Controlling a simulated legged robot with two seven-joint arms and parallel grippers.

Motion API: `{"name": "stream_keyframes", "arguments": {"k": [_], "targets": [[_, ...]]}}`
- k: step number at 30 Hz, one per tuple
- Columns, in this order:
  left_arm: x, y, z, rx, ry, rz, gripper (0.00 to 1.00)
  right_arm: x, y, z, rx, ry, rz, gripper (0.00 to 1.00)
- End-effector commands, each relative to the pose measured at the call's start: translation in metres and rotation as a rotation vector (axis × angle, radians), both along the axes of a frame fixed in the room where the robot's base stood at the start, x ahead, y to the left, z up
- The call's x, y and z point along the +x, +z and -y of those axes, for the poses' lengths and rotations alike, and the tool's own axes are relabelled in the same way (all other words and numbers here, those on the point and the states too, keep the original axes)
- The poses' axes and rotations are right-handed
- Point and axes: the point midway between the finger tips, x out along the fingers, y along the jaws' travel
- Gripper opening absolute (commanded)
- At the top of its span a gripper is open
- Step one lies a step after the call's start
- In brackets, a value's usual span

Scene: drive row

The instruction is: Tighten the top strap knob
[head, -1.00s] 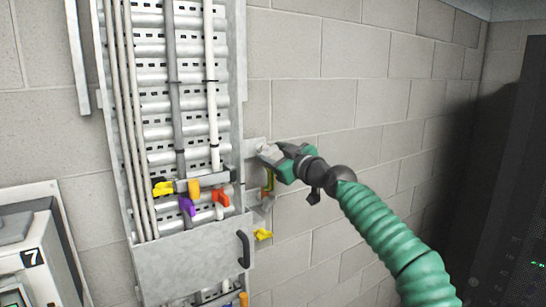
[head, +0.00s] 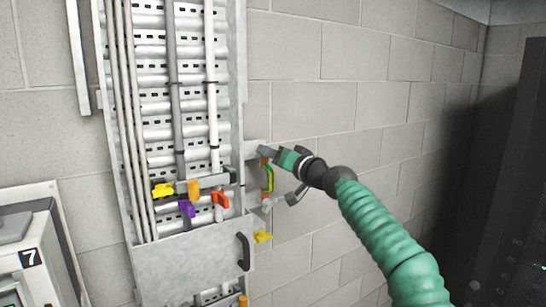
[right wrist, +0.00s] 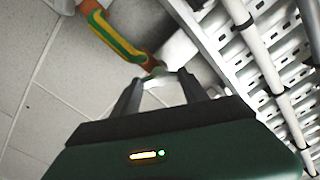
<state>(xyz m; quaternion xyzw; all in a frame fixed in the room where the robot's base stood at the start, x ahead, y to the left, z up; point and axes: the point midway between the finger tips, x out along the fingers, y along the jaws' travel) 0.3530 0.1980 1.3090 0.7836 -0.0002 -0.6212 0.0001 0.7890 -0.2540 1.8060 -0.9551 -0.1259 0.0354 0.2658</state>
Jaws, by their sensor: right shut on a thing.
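The green-and-yellow strap (head: 269,177) with orange ends hangs on the wall beside the right rail of the cable tray. It also shows in the right wrist view (right wrist: 118,38), running to the upper left. My right gripper (head: 266,152) is at the strap's upper end, coming in from the right. In the right wrist view its two fingers (right wrist: 158,82) are shut on the top strap knob (right wrist: 158,71), of which only a small part shows between the tips. The head view hides the knob behind the fingers. My left gripper is in neither view.
The cable tray (head: 237,100) carries grey and white cables, with yellow, purple and orange-red knobs (head: 221,199) at a crossbar. A grey cover with a black handle (head: 243,251) is below. A yellow knob (head: 263,237) sits under the strap. Bare block wall lies to the right.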

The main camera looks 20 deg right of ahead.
Motion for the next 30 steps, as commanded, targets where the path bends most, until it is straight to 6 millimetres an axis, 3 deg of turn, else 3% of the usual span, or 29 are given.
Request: {"name": "stream_keyframes", "arguments": {"k": [13, 30], "targets": [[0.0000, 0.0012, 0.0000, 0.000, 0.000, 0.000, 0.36, 0.0006, -0.0021, 0.0004, 0.273, -0.001, -0.076, 0.10], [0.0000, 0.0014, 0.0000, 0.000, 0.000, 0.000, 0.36, 0.0008, -0.0026, 0.0011, 0.335, -0.001, -0.093, 0.10]]}}
